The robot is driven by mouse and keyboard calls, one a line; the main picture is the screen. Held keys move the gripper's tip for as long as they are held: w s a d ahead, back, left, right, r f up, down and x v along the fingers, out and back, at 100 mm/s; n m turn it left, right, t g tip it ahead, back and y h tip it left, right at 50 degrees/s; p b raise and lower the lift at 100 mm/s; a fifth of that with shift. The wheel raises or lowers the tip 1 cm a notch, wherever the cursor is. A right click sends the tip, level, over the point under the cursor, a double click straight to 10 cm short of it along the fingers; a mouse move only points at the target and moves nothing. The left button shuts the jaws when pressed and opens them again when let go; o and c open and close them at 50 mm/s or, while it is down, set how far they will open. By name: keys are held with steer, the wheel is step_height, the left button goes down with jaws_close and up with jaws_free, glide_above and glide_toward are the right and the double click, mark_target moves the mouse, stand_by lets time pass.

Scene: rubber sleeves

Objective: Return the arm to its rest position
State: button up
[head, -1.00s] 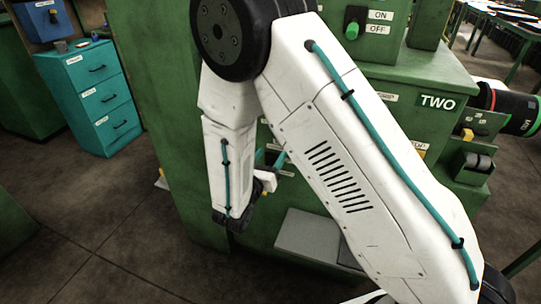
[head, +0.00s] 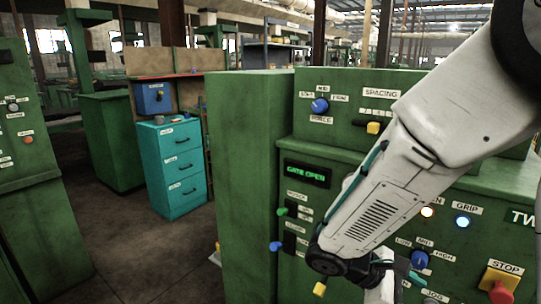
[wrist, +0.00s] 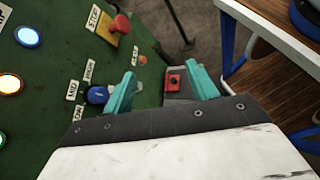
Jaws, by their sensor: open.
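My white arm (head: 380,200) with its teal cable reaches down from the upper right in the head view, in front of the green machine. My gripper (wrist: 162,74) shows in the wrist view with two teal fingers spread apart and nothing between them. Behind the fingers are the green panel and a small grey box with a red button (wrist: 175,80). In the head view the gripper end is low in the picture, partly hidden by the wrist, in front of the panel.
The green machine panel carries a lit "GATE OPEN" display (head: 306,174), a blue spacing knob (head: 320,105) and a red stop button (head: 500,292). A teal drawer cabinet (head: 174,170) stands at left. Clear floor (head: 135,245) lies left of the machine. A wooden-topped table (wrist: 275,60) shows in the wrist view.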

steer(key=s+a+r+m+t+y, duration=0.1)
steer(key=s+r+m+t+y, duration=0.2)
steer(key=s+r+m+y, duration=0.8)
steer(key=shift+s+a+r+m+t+y, duration=0.3)
steer(key=shift+s+a+r+m+y, duration=0.15)
steer(key=shift+s+r, duration=0.5)
